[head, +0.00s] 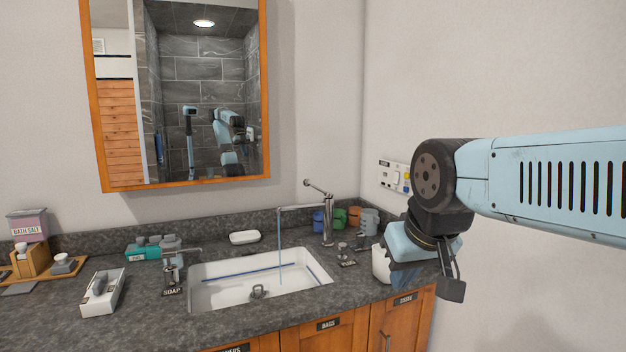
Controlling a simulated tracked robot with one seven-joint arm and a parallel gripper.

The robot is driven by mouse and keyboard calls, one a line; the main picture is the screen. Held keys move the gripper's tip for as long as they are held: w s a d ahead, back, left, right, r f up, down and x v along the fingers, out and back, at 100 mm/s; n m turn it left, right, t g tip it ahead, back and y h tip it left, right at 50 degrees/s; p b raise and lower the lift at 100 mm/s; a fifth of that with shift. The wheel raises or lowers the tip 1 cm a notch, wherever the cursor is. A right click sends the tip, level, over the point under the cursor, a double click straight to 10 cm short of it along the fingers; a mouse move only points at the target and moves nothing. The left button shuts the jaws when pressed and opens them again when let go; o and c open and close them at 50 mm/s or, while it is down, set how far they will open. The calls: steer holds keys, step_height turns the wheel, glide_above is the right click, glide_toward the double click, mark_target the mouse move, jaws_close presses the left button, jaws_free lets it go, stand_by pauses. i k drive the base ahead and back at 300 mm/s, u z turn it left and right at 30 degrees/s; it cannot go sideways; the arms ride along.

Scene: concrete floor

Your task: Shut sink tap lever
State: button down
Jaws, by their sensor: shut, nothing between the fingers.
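The sink tap (328,222) is chrome and stands at the back right of the white sink (210,297). Its spout reaches left over the basin, and a thin stream of water (280,250) falls from it. The tap lever (318,187) is a thin bar on top, tilted up and to the left. My gripper (408,275) is at the right, over the right end of the counter, to the right of the tap and apart from it. It is shut and empty; its fingertips are hard to make out.
A white cup (381,263) stands close to my gripper. Coloured cups (340,218) stand behind the tap. A soap dispenser (172,270) is left of the sink, and a soap dish (244,237) is behind it. A socket panel (394,175) is on the right wall. Air above the basin is free.

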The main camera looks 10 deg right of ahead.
mark_target(306, 182)
steer(key=z, duration=0.05)
steer(key=i, duration=1)
steer(key=u, duration=0.05)
